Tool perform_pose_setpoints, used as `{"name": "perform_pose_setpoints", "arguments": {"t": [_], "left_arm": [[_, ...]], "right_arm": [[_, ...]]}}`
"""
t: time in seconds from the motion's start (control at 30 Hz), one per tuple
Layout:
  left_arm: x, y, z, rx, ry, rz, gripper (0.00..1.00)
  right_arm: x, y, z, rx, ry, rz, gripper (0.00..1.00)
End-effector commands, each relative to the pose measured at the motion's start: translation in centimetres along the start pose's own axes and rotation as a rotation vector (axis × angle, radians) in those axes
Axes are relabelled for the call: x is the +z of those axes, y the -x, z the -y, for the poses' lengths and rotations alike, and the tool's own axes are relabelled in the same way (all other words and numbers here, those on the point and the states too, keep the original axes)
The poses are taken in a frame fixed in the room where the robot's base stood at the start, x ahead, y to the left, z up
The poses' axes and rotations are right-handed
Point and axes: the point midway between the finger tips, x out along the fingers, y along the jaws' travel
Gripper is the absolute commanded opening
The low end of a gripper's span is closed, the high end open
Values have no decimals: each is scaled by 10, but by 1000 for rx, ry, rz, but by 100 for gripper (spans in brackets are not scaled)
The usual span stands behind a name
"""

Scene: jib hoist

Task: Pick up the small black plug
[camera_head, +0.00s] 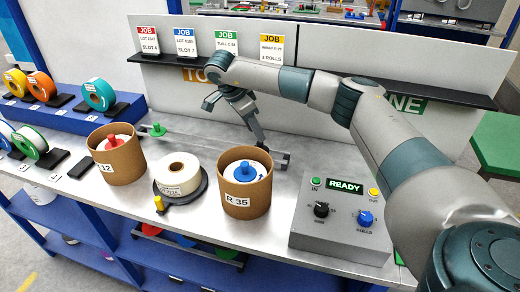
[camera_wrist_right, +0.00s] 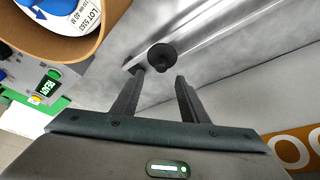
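The small black plug (camera_wrist_right: 161,57) shows in the right wrist view as a dark round knob, at or beside the end of a metal rail (camera_wrist_right: 205,27). My right gripper (camera_wrist_right: 160,75) is open and empty, with its two fingers apart. The plug lies just beyond the fingertips, roughly centred between them, with no contact visible. In the head view my right gripper (camera_head: 235,122) is over the rail behind the cardboard tubs, and I cannot make out the plug there. My left gripper is not in view.
A tub marked R 35 (camera_head: 246,198) with a blue-knobbed roll stands close in front of the rail. A white roll (camera_head: 178,174), another tub (camera_head: 117,162) and a green peg (camera_head: 158,129) are to the left. A grey control box (camera_head: 344,222) reading READY is at right.

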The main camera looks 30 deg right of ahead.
Motion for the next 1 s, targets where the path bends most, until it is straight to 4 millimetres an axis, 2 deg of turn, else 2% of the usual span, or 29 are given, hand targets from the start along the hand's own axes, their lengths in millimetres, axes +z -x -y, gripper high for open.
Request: {"name": "perform_pose_setpoints", "arguments": {"t": [0.33, 0.6, 0.77, 1.0], "left_arm": [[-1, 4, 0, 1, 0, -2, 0], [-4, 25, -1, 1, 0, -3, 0], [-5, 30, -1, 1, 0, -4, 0], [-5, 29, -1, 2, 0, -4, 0]], "right_arm": [[0, -3, 0, 1, 0, 0, 40], [5, -29, 1, 4, 1, -1, 40], [6, -47, 2, 2, 0, 0, 40], [6, -52, 2, 0, 0, -1, 40]]}}
